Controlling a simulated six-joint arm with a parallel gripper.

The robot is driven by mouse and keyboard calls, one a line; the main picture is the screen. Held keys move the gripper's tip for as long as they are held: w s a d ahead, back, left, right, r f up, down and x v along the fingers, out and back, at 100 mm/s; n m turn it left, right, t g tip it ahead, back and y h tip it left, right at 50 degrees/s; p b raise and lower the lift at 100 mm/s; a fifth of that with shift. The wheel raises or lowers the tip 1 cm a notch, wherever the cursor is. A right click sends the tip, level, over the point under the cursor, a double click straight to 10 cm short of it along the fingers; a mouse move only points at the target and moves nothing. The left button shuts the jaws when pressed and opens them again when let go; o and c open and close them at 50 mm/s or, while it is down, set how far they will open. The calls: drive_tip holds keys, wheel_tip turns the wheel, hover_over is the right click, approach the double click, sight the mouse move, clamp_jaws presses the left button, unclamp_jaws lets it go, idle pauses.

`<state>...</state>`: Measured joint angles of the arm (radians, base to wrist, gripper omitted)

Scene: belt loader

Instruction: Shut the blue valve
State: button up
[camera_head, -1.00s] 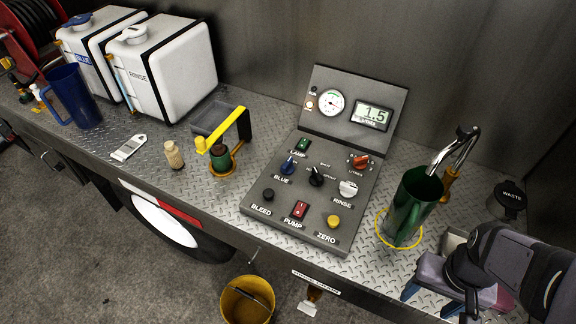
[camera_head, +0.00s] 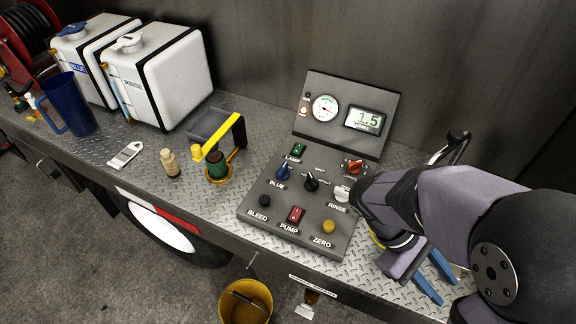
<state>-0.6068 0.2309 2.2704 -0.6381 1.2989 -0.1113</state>
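The blue valve, a blue knob (camera_head: 284,173), sits on the sloping grey control panel (camera_head: 258,187) above the label BLUE. Its pointer seems to point up the panel, but it is too small to be sure. My gripper (camera_head: 435,277) is to the right of the panel, low over the bench's front right, well apart from the blue knob. Its two blue fingertips are spread, with nothing visible between them. My arm hides the green jug and most of the chrome spout (camera_head: 452,147).
The panel also holds a black knob (camera_head: 312,181), white RINSE knob (camera_head: 342,193), red knob (camera_head: 354,167), red PUMP switch (camera_head: 296,215) and yellow ZERO button (camera_head: 328,227). The display (camera_head: 365,119) reads 1.5. A yellow-handled fitting (camera_head: 218,165) stands left; a yellow bucket (camera_head: 246,300) is below.

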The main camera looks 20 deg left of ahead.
sight(282, 169)
drive_tip(key=w+a+r+n+t+h+b, duration=0.2)
drive_tip(key=w+a+r+n+t+h, duration=0.15)
drive_tip(key=w+a+n+t, duration=0.75)
drive_tip(key=w+a+f+n+t+y+b, duration=0.1)
drive_tip(key=a+f+n+y+b, duration=0.1)
drive_tip(key=a, duration=0.9)
drive_tip(key=w+a+f+n+t+y+b, duration=0.1)
drive_tip(key=a+f+n+y+b, duration=0.2)
drive_tip(key=a, duration=0.8)
drive_tip(key=w+a+f+n+t+y+b, duration=0.1)
drive_tip(key=a+f+n+y, duration=0.5)
drive_tip(key=a, duration=0.6)
drive_tip(key=shift+w+f+n+y+b, duration=0.15)
drive_tip(key=shift+w+n+y+b, duration=0.3)
drive_tip(key=shift+n+y+b, duration=0.4)
drive_tip(key=shift+p+x, duration=1.2)
drive_tip(key=shift+x, duration=2.5)
drive_tip(key=shift+d, duration=0.1)
clamp_jaws()
